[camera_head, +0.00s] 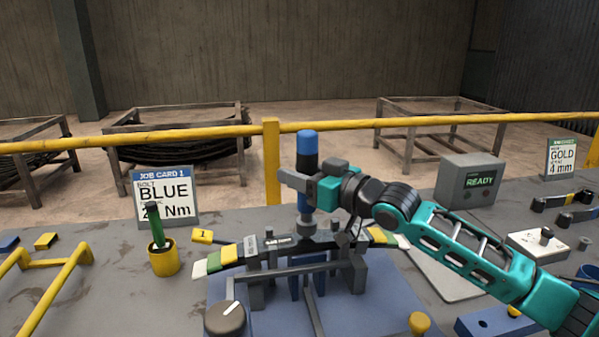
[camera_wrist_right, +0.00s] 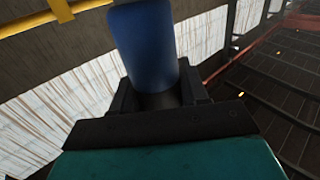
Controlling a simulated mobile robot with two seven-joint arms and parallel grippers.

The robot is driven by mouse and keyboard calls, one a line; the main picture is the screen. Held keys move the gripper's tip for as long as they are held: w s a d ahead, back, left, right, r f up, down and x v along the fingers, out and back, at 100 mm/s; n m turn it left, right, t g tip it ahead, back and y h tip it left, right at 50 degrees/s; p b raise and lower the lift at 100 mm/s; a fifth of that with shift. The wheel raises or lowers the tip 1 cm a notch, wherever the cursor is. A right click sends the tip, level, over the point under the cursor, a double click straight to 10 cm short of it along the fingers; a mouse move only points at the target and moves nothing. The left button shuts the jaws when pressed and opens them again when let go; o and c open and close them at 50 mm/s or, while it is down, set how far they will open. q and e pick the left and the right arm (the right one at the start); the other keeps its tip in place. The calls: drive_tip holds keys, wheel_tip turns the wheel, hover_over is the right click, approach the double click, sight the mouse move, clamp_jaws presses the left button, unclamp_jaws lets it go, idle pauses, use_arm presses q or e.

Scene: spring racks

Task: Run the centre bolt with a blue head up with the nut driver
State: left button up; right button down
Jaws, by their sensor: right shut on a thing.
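The nut driver (camera_head: 307,150) is an upright tool with a blue top, a dark middle and a grey lower end. My right gripper (camera_head: 310,186) is shut around it, and the wrist view shows the blue top (camera_wrist_right: 147,45) between the jaws. The driver's lower end meets the middle of the leaf spring stack (camera_head: 283,242), which is clamped in the blue fixture (camera_head: 385,295). The centre bolt and its head are hidden under the driver, so I cannot tell whether the driver sits on it. My left gripper is out of view.
Job card 1 (camera_head: 164,196) reads BLUE with an Nm value. A yellow cup (camera_head: 162,262) with a green tool stands left of the fixture. A grey box (camera_head: 470,181) shows READY. A dark knob (camera_head: 225,318) is in front. Yellow rails (camera_head: 60,265) stand at left.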

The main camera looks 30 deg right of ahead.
sight(299, 145)
drive_tip(key=shift+s+f, duration=0.1)
drive_tip(key=shift+f, duration=0.85)
idle(2.0)
drive_tip(key=shift+r, duration=3.85)
